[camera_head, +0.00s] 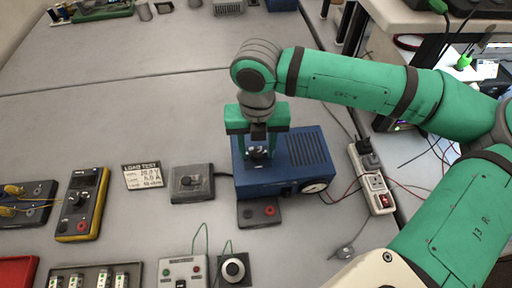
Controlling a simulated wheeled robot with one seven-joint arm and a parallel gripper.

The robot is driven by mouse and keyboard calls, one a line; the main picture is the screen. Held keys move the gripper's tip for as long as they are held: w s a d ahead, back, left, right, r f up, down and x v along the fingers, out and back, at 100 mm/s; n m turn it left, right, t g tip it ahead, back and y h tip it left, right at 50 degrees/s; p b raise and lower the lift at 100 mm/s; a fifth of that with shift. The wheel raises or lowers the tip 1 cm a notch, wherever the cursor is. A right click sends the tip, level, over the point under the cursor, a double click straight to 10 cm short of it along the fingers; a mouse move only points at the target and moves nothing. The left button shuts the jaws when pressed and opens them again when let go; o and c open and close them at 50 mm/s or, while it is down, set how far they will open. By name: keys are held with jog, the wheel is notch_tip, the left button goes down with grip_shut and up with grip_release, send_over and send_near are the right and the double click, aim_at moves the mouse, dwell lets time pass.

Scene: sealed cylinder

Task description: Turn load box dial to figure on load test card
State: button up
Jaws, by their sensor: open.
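A small dark and pale part shows between the fingers, perhaps a knob; contact cannot be told. The load test card (142,176) lies to the left, with printed lines that seem to read about 20.0 V and 5.0 A; the last line is unclear.
A grey box with a dark knob (192,183) and a black terminal block (259,212) lie close to the blue box. A yellow multimeter (82,204) is at left. A power strip (371,180) with cables lies at right.

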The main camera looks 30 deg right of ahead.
jog(key=c, duration=1)
jog(key=shift+a, duration=0.15)
jog(key=shift+c, duration=0.2)
jog(key=shift+w, duration=0.1)
